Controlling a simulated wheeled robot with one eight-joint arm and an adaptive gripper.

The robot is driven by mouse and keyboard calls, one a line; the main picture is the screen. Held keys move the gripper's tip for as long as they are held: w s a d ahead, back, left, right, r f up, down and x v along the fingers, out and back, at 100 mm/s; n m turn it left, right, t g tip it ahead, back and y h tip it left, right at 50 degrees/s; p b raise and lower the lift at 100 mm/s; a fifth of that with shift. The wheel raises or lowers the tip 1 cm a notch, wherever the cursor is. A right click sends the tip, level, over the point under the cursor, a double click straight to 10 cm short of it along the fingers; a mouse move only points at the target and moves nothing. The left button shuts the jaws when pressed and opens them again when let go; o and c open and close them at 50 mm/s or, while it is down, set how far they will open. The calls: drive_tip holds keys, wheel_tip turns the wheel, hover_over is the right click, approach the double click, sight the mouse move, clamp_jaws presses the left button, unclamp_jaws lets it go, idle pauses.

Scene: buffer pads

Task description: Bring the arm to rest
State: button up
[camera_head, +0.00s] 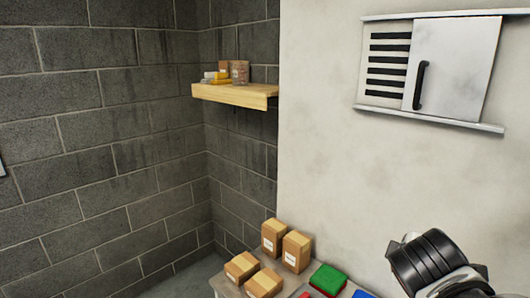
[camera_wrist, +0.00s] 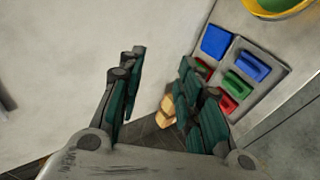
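My gripper (camera_wrist: 162,62) shows in the wrist view with its two dark green padded fingers apart and nothing between them. Behind the gap is pale wall. My dark, rounded arm link (camera_head: 428,262) stands at the lower right of the head view, in front of the pale wall; the gripper itself is not seen there.
A table (camera_wrist: 284,88) below carries a blue pad (camera_wrist: 215,41), green and red pads and a yellow bowl-like thing (camera_wrist: 275,8). Several cardboard boxes (camera_head: 296,251) stand there. A wooden shelf (camera_head: 236,93) and a sliding-door wall cabinet (camera_head: 455,65) project from the walls.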

drive_tip(key=s+a+f+m+y+b, duration=0.1)
drive_tip(key=s+a+f+m+b, duration=0.1)
drive_tip(key=f, duration=0.4)
drive_tip(key=s+a+f+m+g+y+b, duration=0.1)
drive_tip(key=s+a+f+m+y+b, duration=0.1)
drive_tip(key=s+a+f+m+b, duration=0.1)
drive_tip(key=s+a+f+m+g+y+b, duration=0.1)
drive_tip(key=s+a+f+m+y+b, duration=0.1)
drive_tip(key=f, duration=0.7)
drive_tip(key=shift+s+a+f+m+b, duration=0.15)
drive_tip(key=shift+s+a+m+b, duration=0.5)
drive_tip(key=shift+a+m+b, duration=0.85)
drive_tip(key=shift+d+b, duration=0.25)
drive_tip(key=shift+b, duration=0.05)
